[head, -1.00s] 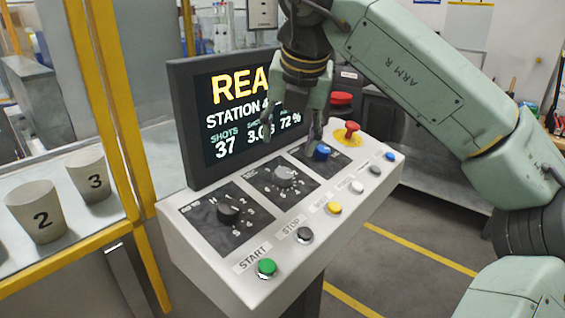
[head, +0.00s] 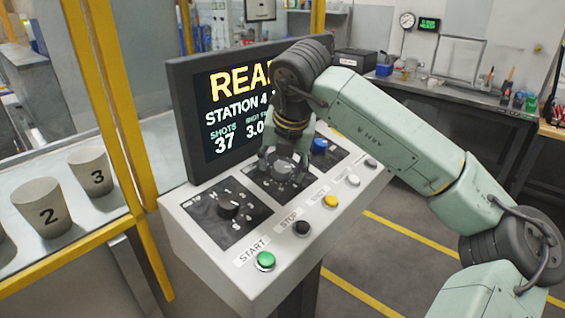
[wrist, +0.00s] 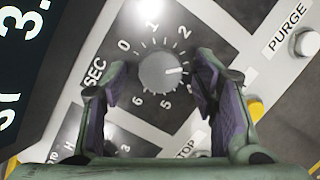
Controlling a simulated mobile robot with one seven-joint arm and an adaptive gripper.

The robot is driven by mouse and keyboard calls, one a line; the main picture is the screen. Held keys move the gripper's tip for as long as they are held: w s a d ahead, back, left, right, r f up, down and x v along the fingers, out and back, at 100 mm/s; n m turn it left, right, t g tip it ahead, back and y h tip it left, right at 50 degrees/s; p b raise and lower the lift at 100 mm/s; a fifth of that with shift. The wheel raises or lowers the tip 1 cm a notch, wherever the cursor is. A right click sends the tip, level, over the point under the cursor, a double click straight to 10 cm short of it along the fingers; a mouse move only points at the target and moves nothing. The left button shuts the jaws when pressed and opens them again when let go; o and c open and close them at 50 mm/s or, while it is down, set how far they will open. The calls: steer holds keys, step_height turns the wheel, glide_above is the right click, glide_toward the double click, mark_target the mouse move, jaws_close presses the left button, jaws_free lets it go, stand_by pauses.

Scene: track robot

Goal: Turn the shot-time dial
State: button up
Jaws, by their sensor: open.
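The grey shot-time dial (head: 283,172) is the middle dial on the sloped console. In the wrist view the dial (wrist: 158,72) sits on a dark plate marked SEC with numbers around it. Its light pointer mark faces right, near where the 3 would be; a finger hides part of the scale there. My gripper (head: 284,161) is over the dial from above. In the wrist view my gripper (wrist: 161,68) is open, with one purple-padded finger on each side of the dial and visible gaps to it. How deep the fingertips reach is unclear.
A black dial (head: 229,206) is to the left and a blue dial (head: 320,146) to the right. The screen (head: 232,110) stands close behind. Green START (head: 265,261), black STOP (head: 302,228) and yellow (head: 330,201) buttons line the front. A yellow guard post (head: 112,110) is left.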

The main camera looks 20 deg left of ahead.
steer(key=shift+c, duration=0.3)
steer(key=c, duration=1.1)
steer(key=shift+n+b, duration=0.4)
steer(key=shift+b, duration=0.1)
steer(key=shift+d+f+n+y+b, duration=0.15)
steer(key=shift+n+y+b, duration=0.15)
steer(key=shift+n+b, duration=0.7)
steer(key=n+b, duration=0.1)
steer(key=n, duration=0.1)
steer(key=shift+n+y, duration=0.4)
steer(key=n+g+b, duration=0.1)
steer(key=n, duration=0.3)
steer(key=shift+w+d+n+y, duration=0.1)
steer(key=shift+n+y, duration=0.2)
steer(key=shift+y, duration=0.1)
steer(key=shift+w+n+g, duration=0.1)
steer(key=shift+n+g, duration=0.4)
steer(key=shift+n, duration=1.3)
